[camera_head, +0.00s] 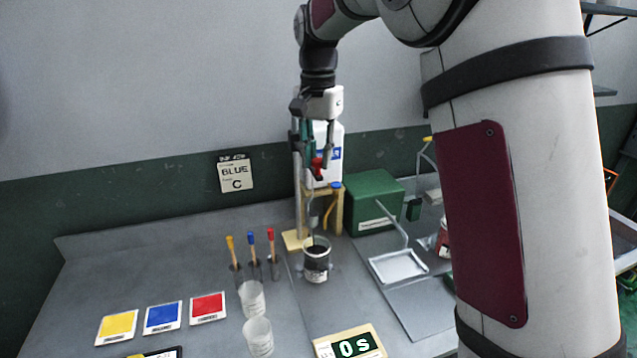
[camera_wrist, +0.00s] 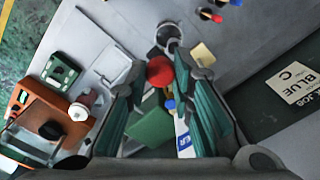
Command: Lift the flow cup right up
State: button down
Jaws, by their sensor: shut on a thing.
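My gripper (camera_head: 317,168) is shut on a red ball (camera_head: 317,164), the top of the flow cup's handle. In the wrist view the red ball (camera_wrist: 160,71) sits between the fingertips. A thin grey stem (camera_head: 311,222) runs down from the ball to a pot (camera_head: 316,273) of dark ink. The cup's body is not clearly visible; the stem's lower end seems to reach the ink. The pot's round top also shows in the wrist view (camera_wrist: 170,32).
A wooden stand (camera_head: 337,212) and white container (camera_head: 333,145) are close behind my gripper. A green box (camera_head: 374,202) stands right, with a white tray (camera_head: 397,266). Two clear cups (camera_head: 252,298) and colour-tipped tools (camera_head: 252,257) stand left. A timer (camera_head: 350,344) reads 0 s.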

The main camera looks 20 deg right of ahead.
jog(key=shift+w+r, duration=0.1)
jog(key=shift+r, duration=1.45)
jog(key=c, duration=1.4)
grip_release()
jog(key=shift+o, duration=0.2)
notch_tip(320, 180, up, 12)
